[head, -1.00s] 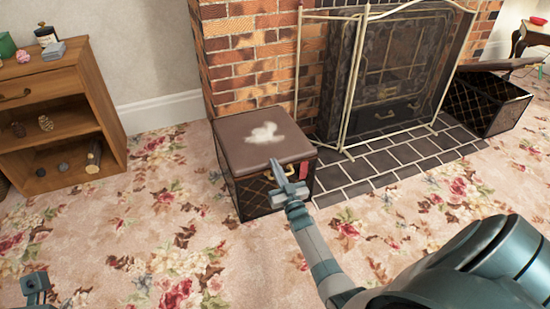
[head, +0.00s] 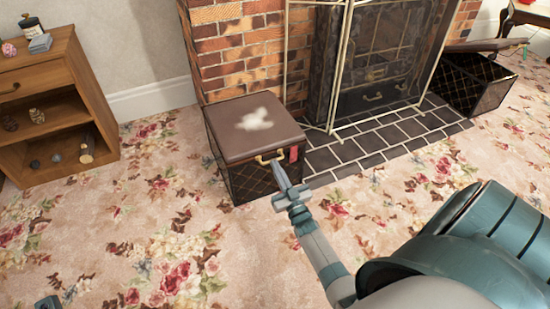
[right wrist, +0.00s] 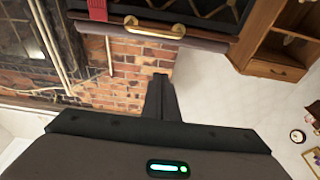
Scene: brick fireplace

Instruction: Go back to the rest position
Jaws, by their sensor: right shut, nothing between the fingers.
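My right gripper (head: 277,165) is shut and empty. In the head view its tip overlaps the front of a closed brown-lidded box (head: 245,145), just below the box's gold handle (head: 268,159). In the right wrist view the shut fingers (right wrist: 161,80) stand apart from the handle (right wrist: 155,28), with nothing between them. A small part of my left gripper (head: 47,303) shows at the bottom left edge; its fingers are mostly cut off.
A brick fireplace with a folding screen (head: 385,60) stands behind the dark tiled hearth (head: 370,142). An open dark box (head: 478,85) is at the right. A wooden shelf unit (head: 55,100) is at the left. The flowered carpet (head: 150,220) in front is clear.

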